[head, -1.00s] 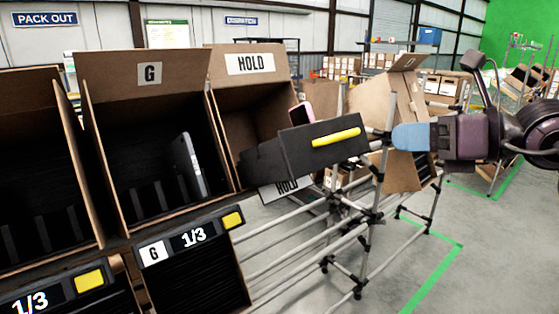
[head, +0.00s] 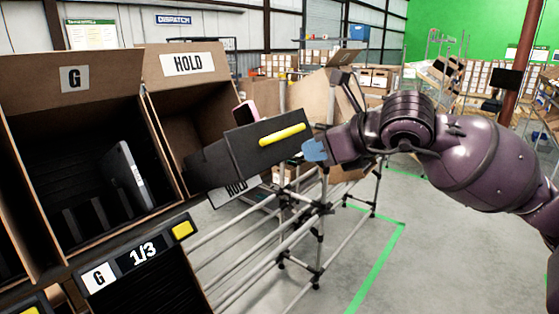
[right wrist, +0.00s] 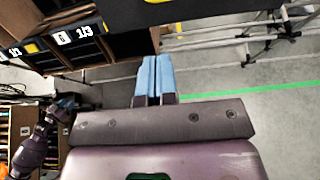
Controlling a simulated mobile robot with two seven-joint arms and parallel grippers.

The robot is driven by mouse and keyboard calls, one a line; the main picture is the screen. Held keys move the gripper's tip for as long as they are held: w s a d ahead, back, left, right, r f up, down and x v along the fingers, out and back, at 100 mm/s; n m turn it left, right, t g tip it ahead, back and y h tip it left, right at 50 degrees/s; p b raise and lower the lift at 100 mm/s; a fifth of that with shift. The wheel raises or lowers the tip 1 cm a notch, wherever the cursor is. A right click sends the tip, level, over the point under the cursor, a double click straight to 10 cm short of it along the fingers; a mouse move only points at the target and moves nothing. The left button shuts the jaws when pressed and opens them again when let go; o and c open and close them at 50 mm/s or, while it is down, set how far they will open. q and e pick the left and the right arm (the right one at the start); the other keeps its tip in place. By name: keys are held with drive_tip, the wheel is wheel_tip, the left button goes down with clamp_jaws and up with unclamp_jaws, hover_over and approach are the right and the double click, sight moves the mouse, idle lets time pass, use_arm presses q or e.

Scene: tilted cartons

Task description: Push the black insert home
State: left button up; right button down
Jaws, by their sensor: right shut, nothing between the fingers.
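The black insert (head: 235,155), a dark box shape with a yellow strip (head: 282,135) on its outer face, sticks out of the carton labelled HOLD (head: 165,105), tilted. Its inner end is hidden in the carton. My right gripper (head: 308,151) is shut and empty, its blue fingertips at the insert's outer end; whether they touch it I cannot tell. In the right wrist view the closed blue fingers (right wrist: 157,68) point at the insert's dark edge (right wrist: 190,10) at the top. My left gripper (right wrist: 64,103) seems to show small at the left there; its jaws are unclear.
A pink-edged phone-like item (head: 246,113) stands behind the insert. Carton G (head: 75,80) at the left holds a grey device (head: 127,175). A pipe rack (head: 290,235) stands below, and an open carton (head: 312,100) behind. The floor at the right is clear.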

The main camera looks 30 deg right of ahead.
sight(272, 165)
use_arm(q)
drive_tip(key=shift+r, duration=0.25)
use_arm(e)
drive_tip(key=x, duration=0.9)
drive_tip(key=shift+w+a, duration=0.1)
use_arm(q)
drive_tip(key=shift+w, duration=0.1)
use_arm(e)
drive_tip(key=shift+w+a+f, duration=0.15)
drive_tip(key=shift+w+f, duration=0.25)
drive_tip(key=b+x, duration=0.2)
drive_tip(key=x, duration=0.2)
drive_tip(key=shift+f+b, duration=0.1)
drive_tip(key=shift+b, duration=0.2)
drive_tip(key=b+x, duration=0.4)
drive_tip(key=x, duration=0.7)
drive_tip(key=shift+w+a, duration=0.1)
use_arm(q)
wheel_tip(272, 165, down, 6)
drive_tip(key=b, duration=0.1)
drive_tip(key=shift+w+d+f, duration=0.2)
drive_tip(key=shift+d, duration=0.1)
use_arm(e)
drive_tip(key=shift+r+x, duration=0.2)
drive_tip(key=shift+x, duration=0.8)
drive_tip(key=shift+w+a, duration=0.1)
use_arm(q)
drive_tip(key=shift+d, duration=0.1)
